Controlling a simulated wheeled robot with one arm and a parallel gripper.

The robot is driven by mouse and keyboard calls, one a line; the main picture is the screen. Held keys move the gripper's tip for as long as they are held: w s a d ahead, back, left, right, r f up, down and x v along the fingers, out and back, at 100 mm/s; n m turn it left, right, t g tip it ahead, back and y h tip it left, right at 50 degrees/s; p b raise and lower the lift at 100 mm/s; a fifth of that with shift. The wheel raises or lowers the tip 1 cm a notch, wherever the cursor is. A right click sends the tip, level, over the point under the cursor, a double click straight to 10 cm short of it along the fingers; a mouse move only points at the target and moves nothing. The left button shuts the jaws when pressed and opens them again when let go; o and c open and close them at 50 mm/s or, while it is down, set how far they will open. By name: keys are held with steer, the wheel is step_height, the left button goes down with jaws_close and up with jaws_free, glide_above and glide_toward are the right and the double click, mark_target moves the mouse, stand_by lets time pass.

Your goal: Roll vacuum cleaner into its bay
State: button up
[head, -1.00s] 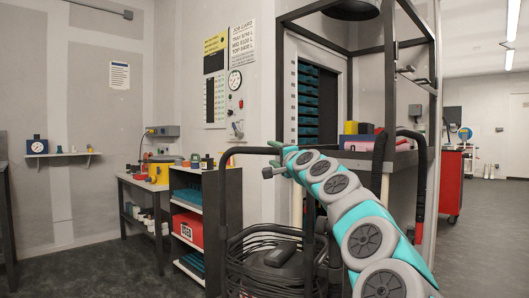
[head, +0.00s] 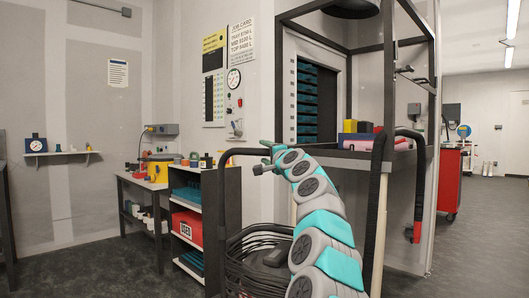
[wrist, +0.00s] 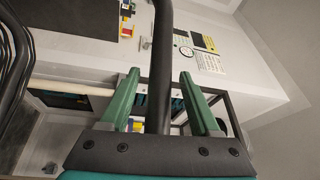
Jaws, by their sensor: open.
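A black wheeled thing with tall looped handle bars (head: 222,205) stands in front of me in the head view; I take it to be the vacuum cleaner. A dark coiled hose or cable (head: 250,262) lies low inside its frame. My gripper (head: 266,158) is at the top of its left handle bar. In the wrist view my green fingers (wrist: 160,75) are open, with a black bar (wrist: 160,40) passing between them. I cannot tell whether they touch it. My arm hides part of the frame. I cannot make out which space is its bay.
A dark shelf unit (head: 232,190) with a red box (head: 187,229) stands close on the left. Behind it is a side bench (head: 143,181). A dark-framed bench (head: 350,153) stands behind the handles. A red cabinet (head: 451,183) is at the right. Floor is clear at the left front and far right.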

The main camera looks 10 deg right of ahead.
steer(key=shift+w+a, duration=0.15)
jaws_close()
stand_by(0.6)
stand_by(0.9)
